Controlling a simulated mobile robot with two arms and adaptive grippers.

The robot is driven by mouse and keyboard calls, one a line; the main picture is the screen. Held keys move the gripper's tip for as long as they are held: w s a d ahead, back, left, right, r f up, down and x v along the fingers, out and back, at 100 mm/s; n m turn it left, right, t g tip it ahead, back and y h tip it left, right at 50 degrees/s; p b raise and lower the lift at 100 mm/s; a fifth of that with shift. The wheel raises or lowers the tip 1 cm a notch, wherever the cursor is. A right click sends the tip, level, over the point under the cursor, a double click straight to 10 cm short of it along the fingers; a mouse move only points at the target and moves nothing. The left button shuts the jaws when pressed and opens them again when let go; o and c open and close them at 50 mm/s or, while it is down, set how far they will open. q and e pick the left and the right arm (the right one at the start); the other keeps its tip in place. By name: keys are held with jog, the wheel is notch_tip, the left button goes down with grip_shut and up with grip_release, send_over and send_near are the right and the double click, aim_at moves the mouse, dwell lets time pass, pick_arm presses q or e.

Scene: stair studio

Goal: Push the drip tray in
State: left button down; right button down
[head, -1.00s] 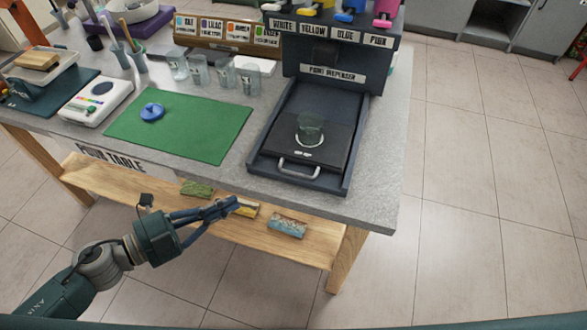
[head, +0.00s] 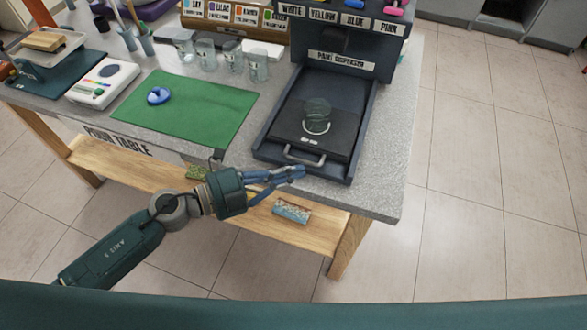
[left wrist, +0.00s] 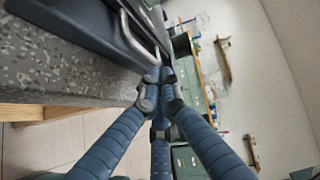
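The drip tray (head: 290,142) is a dark flat slab with a silver bar handle (head: 305,158) at its front. It lies in the dark raised-edge base of the paint dispenser (head: 335,62), stretching forward from below it. A clear cup (head: 317,112) stands upright on the tray. My left gripper (head: 300,173) is just in front of the handle, at the table's front edge. Its blue fingers are drawn together with nothing seen between them. In the left wrist view the fingertips (left wrist: 160,88) meet close to the handle (left wrist: 135,40); I cannot tell whether they touch it. My right gripper is not in view.
A grey speckled table (head: 385,190) carries the dispenser. To the left lie a green mat (head: 190,115) with a blue lid-like piece (head: 158,96), several clear cups and a white scale (head: 103,83). A wooden shelf (head: 250,218) runs below. Floor right of the table is clear.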

aim_at(316, 151)
pick_arm(q)
jog(key=shift+w+d+f, duration=0.1)
jog(key=shift+w+f, duration=0.05)
jog(key=shift+w, duration=0.3)
jog(key=w, duration=0.2)
jog(key=w+d, duration=0.1)
jog(key=shift+w+r+p, duration=0.2)
jog(key=shift+w+p, duration=0.1)
jog(key=shift+w, duration=0.05)
jog(key=shift+w+d+f, duration=0.15)
jog(key=shift+w, duration=0.05)
jog(key=shift+s, duration=0.15)
